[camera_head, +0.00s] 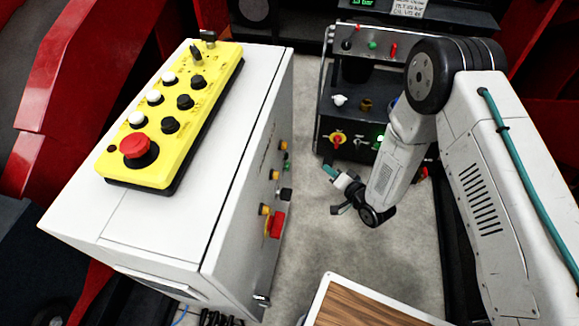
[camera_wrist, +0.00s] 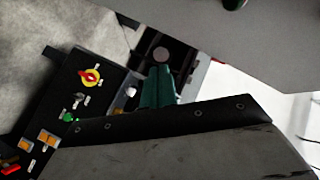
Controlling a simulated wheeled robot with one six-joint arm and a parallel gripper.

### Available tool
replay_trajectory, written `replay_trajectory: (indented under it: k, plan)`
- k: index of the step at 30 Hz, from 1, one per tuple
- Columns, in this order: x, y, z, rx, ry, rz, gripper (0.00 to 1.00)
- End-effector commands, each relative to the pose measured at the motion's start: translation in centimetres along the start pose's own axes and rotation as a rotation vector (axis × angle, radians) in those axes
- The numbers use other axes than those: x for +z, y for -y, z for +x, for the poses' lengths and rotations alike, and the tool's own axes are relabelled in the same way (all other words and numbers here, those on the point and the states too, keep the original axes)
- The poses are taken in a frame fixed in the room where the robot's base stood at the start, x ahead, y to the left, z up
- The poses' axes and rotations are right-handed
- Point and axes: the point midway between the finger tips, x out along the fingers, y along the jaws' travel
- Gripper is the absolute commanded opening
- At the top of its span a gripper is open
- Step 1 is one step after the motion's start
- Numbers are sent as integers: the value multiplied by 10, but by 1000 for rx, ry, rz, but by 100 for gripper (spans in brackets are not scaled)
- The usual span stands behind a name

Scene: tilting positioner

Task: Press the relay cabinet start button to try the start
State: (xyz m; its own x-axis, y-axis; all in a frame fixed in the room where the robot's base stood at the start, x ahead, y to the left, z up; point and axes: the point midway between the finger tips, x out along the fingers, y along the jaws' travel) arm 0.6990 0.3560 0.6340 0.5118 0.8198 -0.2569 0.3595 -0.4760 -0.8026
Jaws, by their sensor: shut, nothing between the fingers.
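A dark control cabinet (camera_head: 345,125) stands at the back centre. Its front carries a red-on-yellow rotary switch (camera_head: 337,139) and a lit green button (camera_head: 380,138). In the wrist view, the same rotary switch (camera_wrist: 90,76) and green button (camera_wrist: 69,117) show on the dark panel (camera_wrist: 60,95), left of my fingers. My gripper (camera_head: 330,171) is in front of this cabinet, below the rotary switch in the picture. Its teal fingers (camera_wrist: 158,87) are shut and empty, apart from the green button. I cannot read which cabinet is the relay cabinet.
A white cabinet (camera_head: 190,225) stands at the left, with a yellow button pendant (camera_head: 185,120) on top and buttons, including a red one (camera_head: 275,224), on its right side. A wood-topped surface (camera_head: 365,305) is at the front. Grey floor (camera_head: 310,240) lies free between.

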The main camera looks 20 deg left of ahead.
Motion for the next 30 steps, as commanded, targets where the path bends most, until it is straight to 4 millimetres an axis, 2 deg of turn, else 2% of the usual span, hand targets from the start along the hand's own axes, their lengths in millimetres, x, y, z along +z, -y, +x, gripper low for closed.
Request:
replay_trajectory:
  k: [1,4,17,30]
  plan:
    - [10,-2,0,-16,2,14,0]
    - [17,-3,-1,-36,1,28,0]
    - [19,-1,1,-38,1,28,0]
    - [46,30,38,-40,3,27,0]
